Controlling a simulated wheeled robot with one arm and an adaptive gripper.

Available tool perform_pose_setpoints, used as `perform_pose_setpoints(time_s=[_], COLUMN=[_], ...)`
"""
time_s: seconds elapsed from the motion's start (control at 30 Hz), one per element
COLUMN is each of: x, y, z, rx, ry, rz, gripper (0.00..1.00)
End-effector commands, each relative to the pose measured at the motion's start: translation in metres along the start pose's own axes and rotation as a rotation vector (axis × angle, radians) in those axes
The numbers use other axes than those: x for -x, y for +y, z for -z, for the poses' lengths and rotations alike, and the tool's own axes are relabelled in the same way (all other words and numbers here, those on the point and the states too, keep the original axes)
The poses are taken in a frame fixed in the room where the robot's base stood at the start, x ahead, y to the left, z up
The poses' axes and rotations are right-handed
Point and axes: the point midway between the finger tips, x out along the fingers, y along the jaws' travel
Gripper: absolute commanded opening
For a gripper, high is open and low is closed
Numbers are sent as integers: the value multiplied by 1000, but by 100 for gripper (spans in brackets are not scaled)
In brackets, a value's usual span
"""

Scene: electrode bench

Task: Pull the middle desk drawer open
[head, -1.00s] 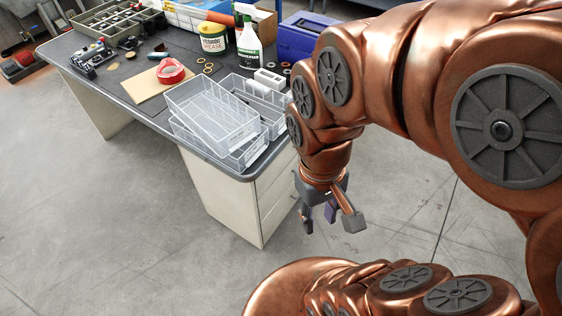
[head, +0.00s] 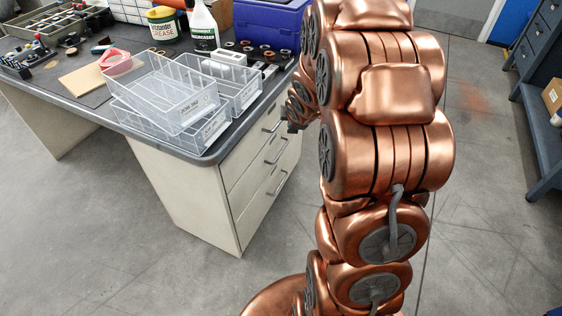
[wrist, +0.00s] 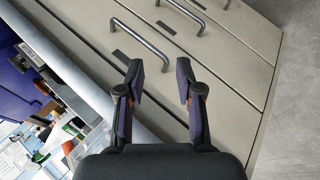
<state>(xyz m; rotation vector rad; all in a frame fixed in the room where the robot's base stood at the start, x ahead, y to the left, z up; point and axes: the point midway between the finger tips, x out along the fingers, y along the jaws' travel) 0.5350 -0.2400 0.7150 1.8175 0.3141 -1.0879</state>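The desk's drawer front shows three stacked drawers, all shut, each with a bar handle. The middle desk drawer's handle (head: 279,151) is in the head view, right of the arm-free desk side. In the wrist view the middle drawer's handle (wrist: 186,14) is at the top, beyond the top drawer's handle (wrist: 142,44). My gripper (wrist: 160,76) is open and faces the drawer fronts. The top handle's near end appears between its fingertips; I cannot tell whether they touch.
Clear plastic bins (head: 160,92) stand on the desk's near corner, with a blue box (head: 270,22) behind. The floor (head: 95,220) in front of the desk is free. A dark blue shelf unit (head: 540,95) stands at the right.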

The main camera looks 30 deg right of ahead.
Motion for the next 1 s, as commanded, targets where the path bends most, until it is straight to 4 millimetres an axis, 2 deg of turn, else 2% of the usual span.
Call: perform_pose_setpoints(time_s=[0.03,0.1,0.3,0.5,0.7,0.8,1.0], x=[-32,-61,-135,-197,-235,-244,-248], y=[-9,-9,-21,-45,-70,-80,-89], z=[-9,-13,-24,-33,-43,-47,-50], rx=[40,109,291,435,531,556,576], ry=[24,69,204,339,450,487,521], rz=[-17,-57,-178,-329,-503,-576,-661], gripper=[36,36,36,36,36,36,36])
